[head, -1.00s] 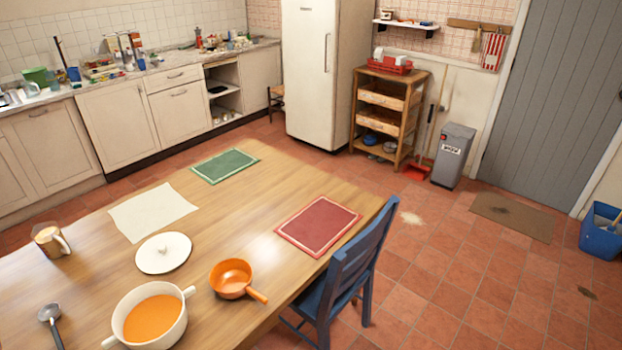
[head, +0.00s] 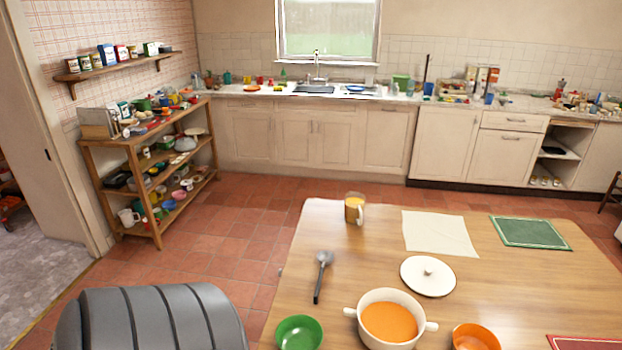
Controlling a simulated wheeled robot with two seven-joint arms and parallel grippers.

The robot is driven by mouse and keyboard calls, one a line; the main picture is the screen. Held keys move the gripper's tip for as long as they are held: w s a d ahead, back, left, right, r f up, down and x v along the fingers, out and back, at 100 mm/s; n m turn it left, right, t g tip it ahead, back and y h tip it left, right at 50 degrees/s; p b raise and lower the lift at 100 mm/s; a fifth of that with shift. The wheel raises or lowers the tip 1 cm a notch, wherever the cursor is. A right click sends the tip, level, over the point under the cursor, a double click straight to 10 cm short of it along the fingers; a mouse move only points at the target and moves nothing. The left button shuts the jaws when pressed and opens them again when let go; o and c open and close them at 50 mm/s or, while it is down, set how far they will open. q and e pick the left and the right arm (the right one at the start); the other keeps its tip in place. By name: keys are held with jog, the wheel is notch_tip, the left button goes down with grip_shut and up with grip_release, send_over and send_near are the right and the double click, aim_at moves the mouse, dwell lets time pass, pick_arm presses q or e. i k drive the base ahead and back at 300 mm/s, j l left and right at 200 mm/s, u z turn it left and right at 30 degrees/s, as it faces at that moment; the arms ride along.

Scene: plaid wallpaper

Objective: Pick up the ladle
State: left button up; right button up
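The ladle (head: 321,276) lies on the wooden table (head: 450,270) in the head view, near the table's left edge. Its grey bowl points to the back and its dark handle points toward me. Neither of my grippers shows in this view, so I cannot see whether they are open or shut.
A white pot of orange soup (head: 391,320) and a green bowl (head: 299,333) stand near the ladle. A crowded wooden shelf (head: 150,190) stands left; tiled floor between is clear.

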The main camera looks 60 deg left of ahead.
aim_at(325, 257)
jog(key=u, duration=1.65)
